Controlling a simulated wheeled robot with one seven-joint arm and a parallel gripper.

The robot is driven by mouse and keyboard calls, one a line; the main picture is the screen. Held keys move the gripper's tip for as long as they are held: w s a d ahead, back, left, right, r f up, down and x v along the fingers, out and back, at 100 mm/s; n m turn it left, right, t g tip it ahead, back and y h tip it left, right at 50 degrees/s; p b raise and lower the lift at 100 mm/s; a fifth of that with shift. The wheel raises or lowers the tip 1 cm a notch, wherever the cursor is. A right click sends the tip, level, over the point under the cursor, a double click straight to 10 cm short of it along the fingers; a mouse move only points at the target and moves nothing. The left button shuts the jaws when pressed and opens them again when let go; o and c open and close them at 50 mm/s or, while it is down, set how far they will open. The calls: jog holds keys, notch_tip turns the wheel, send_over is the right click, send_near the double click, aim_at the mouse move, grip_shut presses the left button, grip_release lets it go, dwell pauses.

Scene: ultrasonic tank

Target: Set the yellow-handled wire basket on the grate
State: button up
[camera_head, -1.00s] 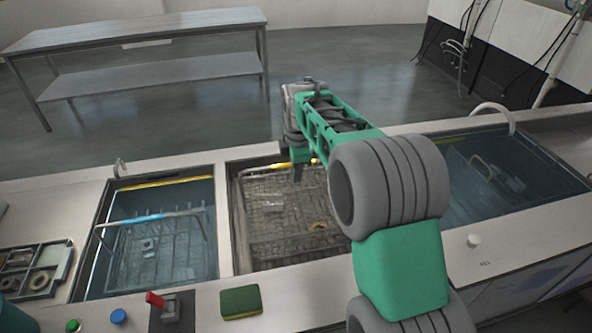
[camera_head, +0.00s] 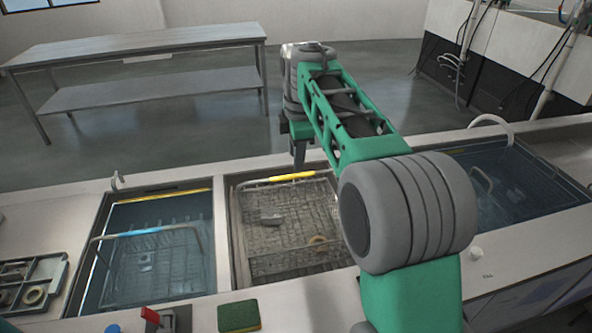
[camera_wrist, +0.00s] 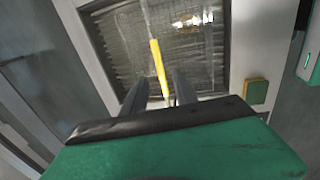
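The wire basket with the yellow handle (camera_head: 293,177) is in the middle tank. Its handle bar runs along the back of the tank, and a ring-shaped part (camera_head: 317,240) and a small grey part (camera_head: 270,218) show in it. Whether the basket bears on the grate cannot be told, as the mesh and tank bottom blend. My gripper (camera_head: 299,168) is just above the handle, pointing down. In the wrist view my gripper (camera_wrist: 158,80) has its fingers apart, with the yellow handle (camera_wrist: 157,62) seen between and beyond them, and nothing is held.
The left tank (camera_head: 210,265) holds a basket with a blue handle (camera_head: 146,231). The right tank (camera_head: 520,185) holds liquid. An empty metal table (camera_head: 150,45) stands behind.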

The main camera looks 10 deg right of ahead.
jog(key=s+f+m, duration=0.5)
jog(key=s+m, duration=0.4)
jog(key=s, duration=0.3)
jog(key=s+f+m+t, duration=0.1)
jog(key=s+f+m, duration=0.4)
jog(key=s+m, duration=0.3)
jog(key=s, duration=0.4)
jog(key=shift+s+f+m+t, duration=0.2)
jog(key=shift+m+t, duration=0.1)
jog(key=shift+m, duration=0.1)
jog(key=shift+a, duration=0.1)
